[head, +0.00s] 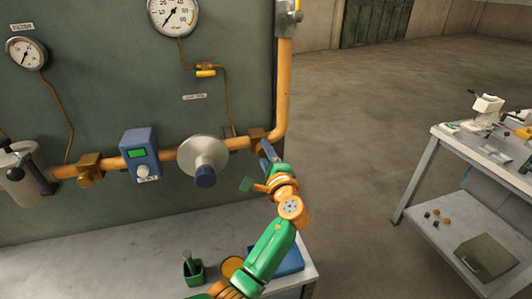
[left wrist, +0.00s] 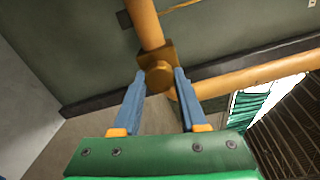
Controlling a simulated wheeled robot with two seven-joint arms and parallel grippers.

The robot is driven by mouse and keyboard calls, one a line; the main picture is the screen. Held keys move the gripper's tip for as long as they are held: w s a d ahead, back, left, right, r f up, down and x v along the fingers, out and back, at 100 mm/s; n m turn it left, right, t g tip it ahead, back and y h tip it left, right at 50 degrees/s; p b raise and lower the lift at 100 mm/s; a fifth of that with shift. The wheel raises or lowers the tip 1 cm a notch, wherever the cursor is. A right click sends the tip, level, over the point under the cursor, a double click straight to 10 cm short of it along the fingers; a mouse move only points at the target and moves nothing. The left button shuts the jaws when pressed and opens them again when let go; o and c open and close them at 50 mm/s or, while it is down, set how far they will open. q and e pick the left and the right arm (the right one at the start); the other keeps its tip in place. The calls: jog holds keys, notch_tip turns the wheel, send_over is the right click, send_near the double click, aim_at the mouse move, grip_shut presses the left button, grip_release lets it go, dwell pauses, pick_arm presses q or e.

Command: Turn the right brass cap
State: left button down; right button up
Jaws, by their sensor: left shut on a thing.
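The right brass cap (left wrist: 158,77) is a round knob on the front of a square brass fitting on the orange pipe. In the head view the brass fitting (head: 257,135) shows at the right end of the pipe, with the cap largely hidden by my gripper. My left gripper (head: 265,150) reaches up to it from below. In the left wrist view its blue fingers (left wrist: 159,82) stand on either side of the cap, shut on it. My right gripper is not in view.
A left brass fitting (head: 90,170), a blue meter box (head: 140,153) and a grey round housing (head: 203,157) sit along the pipe. A blue tray (head: 290,262) and a green cup (head: 193,271) stand on the bench below. A cart (head: 437,135) stands at right across open floor.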

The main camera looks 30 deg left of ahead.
pick_arm(q)
jog(key=shift+r, duration=0.4)
jog(key=c, duration=0.7)
grip_release()
jog(key=shift+a, duration=0.1)
jog(key=shift+o, duration=1.3)
jog(key=shift+a+f, duration=0.25)
jog(key=shift+f, duration=0.05)
jog(key=b+v, duration=0.2)
jog(key=v, duration=0.5)
